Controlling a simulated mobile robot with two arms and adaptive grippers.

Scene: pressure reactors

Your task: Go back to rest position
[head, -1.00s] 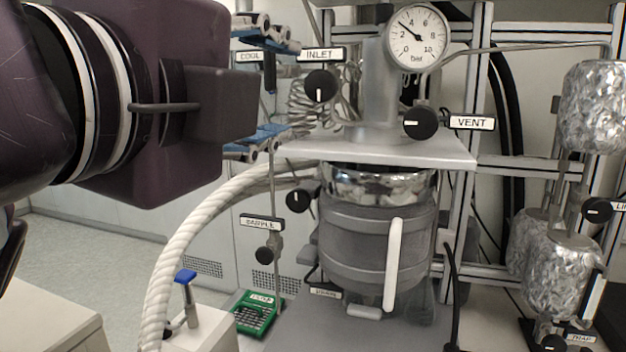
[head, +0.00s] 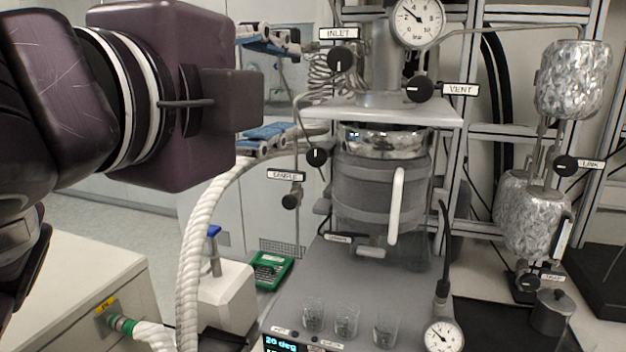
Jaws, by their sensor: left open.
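My left arm comes in from the left at the upper left. Its open gripper (head: 283,90) has two blue-padded fingers, one above the other with a wide gap and nothing between them. The gripper is left of the steel reactor (head: 381,190) and its INLET knob (head: 342,59); I cannot tell its exact distance from them. The VENT knob (head: 419,88) is further right, below the pressure gauge (head: 417,22). My right gripper is not in view.
A white ribbed hose (head: 193,250) curves up below my left gripper. Several small glasses (head: 346,319) stand on the bench front near a display. Foil-wrapped vessels (head: 573,80) are at the right. A green box (head: 271,270) lies behind the hose. Open floor shows at the left.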

